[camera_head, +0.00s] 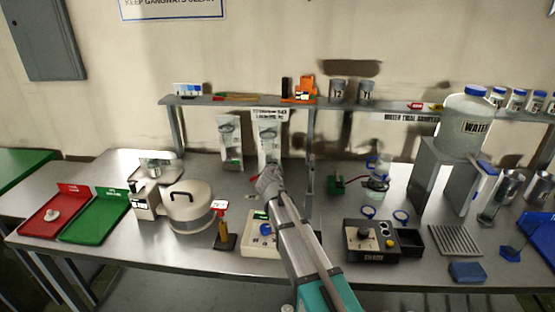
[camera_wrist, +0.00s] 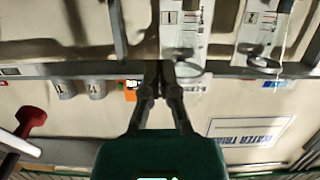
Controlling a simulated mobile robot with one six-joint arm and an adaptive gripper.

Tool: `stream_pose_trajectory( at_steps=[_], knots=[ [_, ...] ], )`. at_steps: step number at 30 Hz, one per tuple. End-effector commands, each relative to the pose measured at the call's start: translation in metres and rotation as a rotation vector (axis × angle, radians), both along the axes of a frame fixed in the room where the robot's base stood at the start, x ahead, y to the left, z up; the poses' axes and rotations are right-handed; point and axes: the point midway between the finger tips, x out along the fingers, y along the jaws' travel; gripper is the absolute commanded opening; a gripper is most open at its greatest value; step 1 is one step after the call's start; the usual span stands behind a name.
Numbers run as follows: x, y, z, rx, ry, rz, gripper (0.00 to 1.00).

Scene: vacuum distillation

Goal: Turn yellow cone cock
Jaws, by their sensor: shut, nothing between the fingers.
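My gripper (camera_head: 262,178) reaches over the middle of the bench, in front of the upright panels below the shelf. Its two fingers lie close together in the wrist view (camera_wrist: 160,68), shut with nothing between them. I cannot make out a yellow cone cock for certain in either view. A glass vessel with blue fittings (camera_head: 377,180) stands to the right of my gripper, with a red and green part beside it. A black control box (camera_head: 371,240) with a dark knob and a small yellow button stands in front of it. My arm hides part of the bench.
A shelf (camera_head: 375,105) runs along the back, with an orange item (camera_head: 304,88) and tins on it. A round lidded pot (camera_head: 189,205), a small stand (camera_head: 224,238) and a pale box (camera_head: 262,240) are left of my arm. A water container (camera_head: 463,125) stands at right.

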Motion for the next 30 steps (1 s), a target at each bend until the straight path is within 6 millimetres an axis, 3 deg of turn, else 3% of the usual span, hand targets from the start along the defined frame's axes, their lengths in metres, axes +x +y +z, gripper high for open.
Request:
stream_pose_trajectory(
  at_steps=[3,9,30],
  knots=[
    [-0.020,0.000,0.006,0.000,0.000,0.000,0.00],
    [-0.037,0.000,0.010,0.000,0.001,-0.001,0.00],
    [-0.040,0.000,0.010,-0.001,0.000,-0.003,0.00]
  ],
)
